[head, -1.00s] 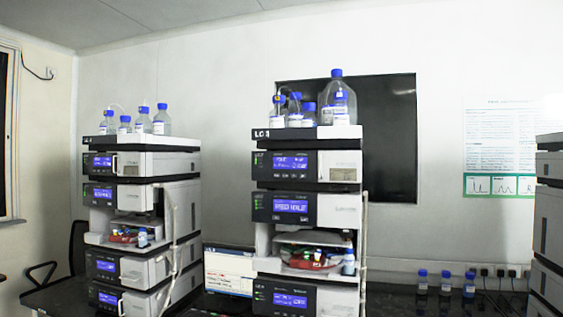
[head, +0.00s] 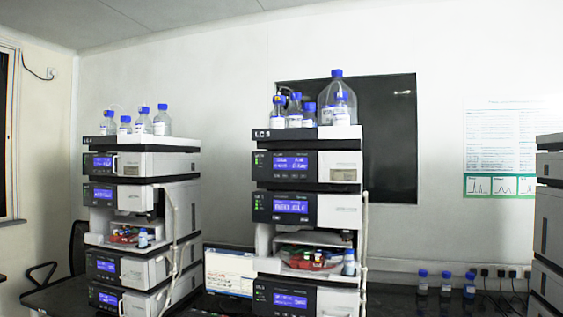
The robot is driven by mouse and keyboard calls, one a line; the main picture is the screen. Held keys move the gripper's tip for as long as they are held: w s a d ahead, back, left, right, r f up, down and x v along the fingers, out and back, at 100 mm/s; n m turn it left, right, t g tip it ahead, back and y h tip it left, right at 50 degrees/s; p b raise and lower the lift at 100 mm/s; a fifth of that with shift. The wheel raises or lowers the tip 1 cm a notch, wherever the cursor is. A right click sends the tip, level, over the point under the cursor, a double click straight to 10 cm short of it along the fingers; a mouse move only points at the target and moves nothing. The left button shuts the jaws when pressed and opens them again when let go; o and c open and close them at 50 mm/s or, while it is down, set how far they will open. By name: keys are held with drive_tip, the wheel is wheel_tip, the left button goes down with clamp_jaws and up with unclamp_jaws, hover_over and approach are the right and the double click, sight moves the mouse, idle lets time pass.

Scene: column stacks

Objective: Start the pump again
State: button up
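The middle stack (head: 262,134) carries a label that seems to read LC 3 or LC 5. Its top module has a lit blue screen (head: 291,162); the module below has another lit screen (head: 290,207). Their small text is too blurred to read. Small green lights show beside the screens. I cannot tell which module is the pump. The left stack (head: 160,143) has similar lit screens and several blue-capped bottles on top. My gripper is not in view.
A laptop (head: 228,270) stands between the stacks on a dark bench. Several blue-capped bottles (head: 300,110) stand on the middle stack. Small bottles (head: 446,284) stand on the bench to the right. A third stack (head: 549,220) is cut off at the right edge. A white tube hangs beside the middle stack.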

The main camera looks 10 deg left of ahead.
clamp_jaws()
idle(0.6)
